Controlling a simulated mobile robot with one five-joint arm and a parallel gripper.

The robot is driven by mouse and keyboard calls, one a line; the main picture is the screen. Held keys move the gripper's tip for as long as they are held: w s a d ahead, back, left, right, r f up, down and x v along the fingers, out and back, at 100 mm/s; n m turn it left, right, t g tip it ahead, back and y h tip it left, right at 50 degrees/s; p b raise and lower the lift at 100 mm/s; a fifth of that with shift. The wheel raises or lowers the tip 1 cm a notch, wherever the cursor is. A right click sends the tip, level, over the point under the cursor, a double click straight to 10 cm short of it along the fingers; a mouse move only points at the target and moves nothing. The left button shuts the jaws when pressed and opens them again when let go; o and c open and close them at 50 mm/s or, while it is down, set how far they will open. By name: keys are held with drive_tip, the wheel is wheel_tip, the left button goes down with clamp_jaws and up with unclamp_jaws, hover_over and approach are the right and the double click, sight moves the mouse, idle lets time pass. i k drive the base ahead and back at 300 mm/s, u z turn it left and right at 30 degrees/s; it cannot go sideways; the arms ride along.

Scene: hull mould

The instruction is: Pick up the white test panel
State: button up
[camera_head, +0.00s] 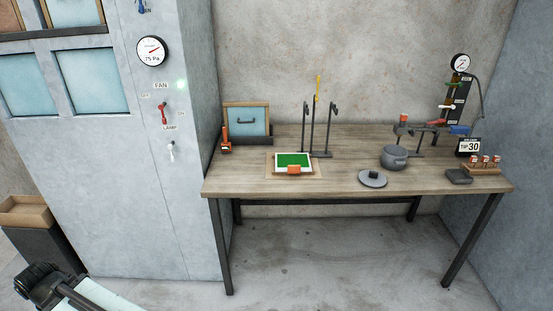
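A flat panel with a white border and a green face (293,160) lies on a thin wooden board on the workbench, left of the middle. An orange block (294,169) sits at its front edge. I cannot tell whether this is the white test panel; no plain white panel shows clearly. Part of what looks like my own arm shows at the lower left corner, far from the bench. No gripper fingers can be made out.
The workbench (340,180) also holds dark upright stands (313,130), a grey pot (394,157), its lid (373,178), a framed blue pane (246,119) and a rack of small jars (484,164). A grey cabinet (150,200) stands left. The floor in front is clear.

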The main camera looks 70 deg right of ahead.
sight(293, 160)
drive_tip(key=z, duration=0.35)
drive_tip(key=i, duration=1.2)
drive_tip(key=z, duration=0.7)
drive_tip(key=k, duration=0.55)
drive_tip(key=z, duration=0.25)
drive_tip(key=i, duration=1.05)
drive_tip(key=u, duration=0.15)
